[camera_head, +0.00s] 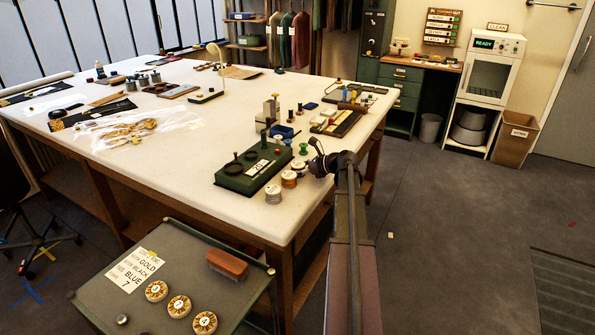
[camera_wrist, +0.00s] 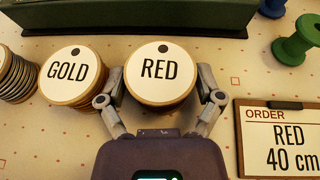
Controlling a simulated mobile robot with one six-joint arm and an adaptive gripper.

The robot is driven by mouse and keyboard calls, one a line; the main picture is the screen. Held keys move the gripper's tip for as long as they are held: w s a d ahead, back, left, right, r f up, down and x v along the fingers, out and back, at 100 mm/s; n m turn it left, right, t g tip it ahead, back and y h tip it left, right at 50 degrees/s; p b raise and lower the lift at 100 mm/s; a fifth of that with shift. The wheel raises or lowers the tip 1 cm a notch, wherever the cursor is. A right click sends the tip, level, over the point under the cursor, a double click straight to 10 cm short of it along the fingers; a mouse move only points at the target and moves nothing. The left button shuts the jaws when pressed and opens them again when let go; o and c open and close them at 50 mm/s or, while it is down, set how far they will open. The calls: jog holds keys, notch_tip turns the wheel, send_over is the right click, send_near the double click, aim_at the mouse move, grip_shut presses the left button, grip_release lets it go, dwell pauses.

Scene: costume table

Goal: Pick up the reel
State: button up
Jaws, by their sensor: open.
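A reel labelled RED (camera_wrist: 160,85) stands upright on the table in the wrist view, with a cream top and a dark hole. My gripper (camera_wrist: 160,74) has one finger on each side of it, and the fingers are open. I cannot tell whether either finger touches the reel. A reel labelled GOLD (camera_wrist: 70,78) stands just left of the left finger, and another reel (camera_wrist: 14,78) is cut off at the left edge. In the head view my gripper (camera_head: 322,162) is at the table's right side, beside the row of reels (camera_head: 289,180).
A green box (camera_wrist: 140,14) lies behind the reels; it also shows in the head view (camera_head: 255,165). A green spool (camera_wrist: 297,42) and a blue spool (camera_wrist: 271,8) stand at the right. An order card (camera_wrist: 280,140) reads RED 40 cm.

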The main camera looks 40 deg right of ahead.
aim_at(299, 164)
jog(key=c, duration=0.8)
jog(key=shift+r, duration=0.2)
jog(key=shift+c, duration=0.2)
notch_tip(299, 164, up, 2)
jog(key=shift+r+p, duration=0.1)
jog(key=shift+p, duration=1.1)
jog(key=shift+r+p, duration=0.8)
jog(key=shift+p, duration=0.05)
jog(key=s+d, duration=0.2)
jog(key=s, duration=1.4)
jog(key=shift+r+p, duration=0.4)
jog(key=shift+p, duration=0.05)
jog(key=shift+d, duration=0.1)
